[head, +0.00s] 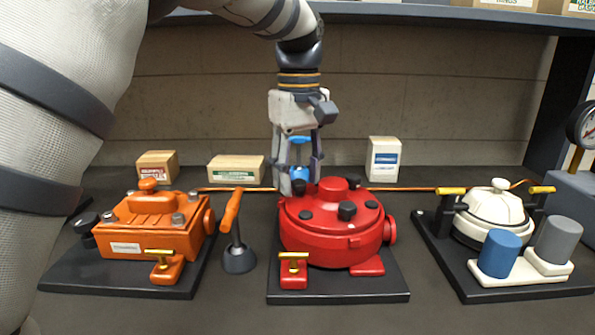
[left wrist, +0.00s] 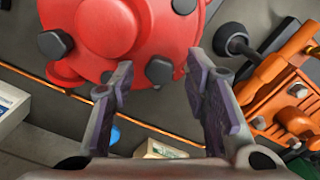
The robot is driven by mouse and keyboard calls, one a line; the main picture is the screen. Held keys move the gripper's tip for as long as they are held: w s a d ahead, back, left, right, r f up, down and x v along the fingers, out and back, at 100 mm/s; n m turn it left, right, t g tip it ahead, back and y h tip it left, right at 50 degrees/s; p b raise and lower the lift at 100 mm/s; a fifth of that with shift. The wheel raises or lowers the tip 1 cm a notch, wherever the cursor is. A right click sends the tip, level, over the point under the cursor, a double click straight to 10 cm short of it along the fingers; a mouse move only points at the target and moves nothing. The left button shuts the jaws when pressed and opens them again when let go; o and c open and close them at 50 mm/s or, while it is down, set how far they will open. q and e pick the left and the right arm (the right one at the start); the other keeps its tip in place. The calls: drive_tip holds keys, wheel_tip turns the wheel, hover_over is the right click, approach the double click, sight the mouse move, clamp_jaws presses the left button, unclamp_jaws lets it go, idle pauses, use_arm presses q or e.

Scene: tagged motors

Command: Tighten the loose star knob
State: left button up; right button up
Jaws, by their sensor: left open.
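A red round motor housing (head: 335,240) stands on a dark base plate in the middle of the bench, with several dark knobs on its top. One dark knob (head: 347,211) near the front looks taller than the others; I cannot tell for sure which is loose. My left gripper (head: 300,188) points down at the housing's back left, its fingers open and apart. In the left wrist view, a dark knob (left wrist: 160,70) on the red rim lies ahead of the gap between the open fingers (left wrist: 158,75), with nothing held. The right gripper is out of view.
An orange motor (head: 150,225) stands left and a cream-topped unit (head: 492,212) right. An orange-handled lever (head: 232,225) stands close to the red housing's left. Boxes (head: 235,168) and an orange cable lie behind. The front bench strip is clear.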

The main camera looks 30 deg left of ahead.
use_arm(q)
clamp_jaws()
drive_tip(key=m, duration=0.5)
drive_tip(key=shift+m, duration=0.4)
drive_tip(key=m, duration=0.6)
drive_tip(key=shift+r, duration=0.1)
drive_tip(key=m, duration=0.6)
drive_tip(key=shift+m, duration=0.3)
drive_tip(key=m, duration=0.5)
drive_tip(key=shift+r, duration=0.15)
drive_tip(key=shift+w+m, duration=0.1)
drive_tip(key=shift+m, duration=0.3)
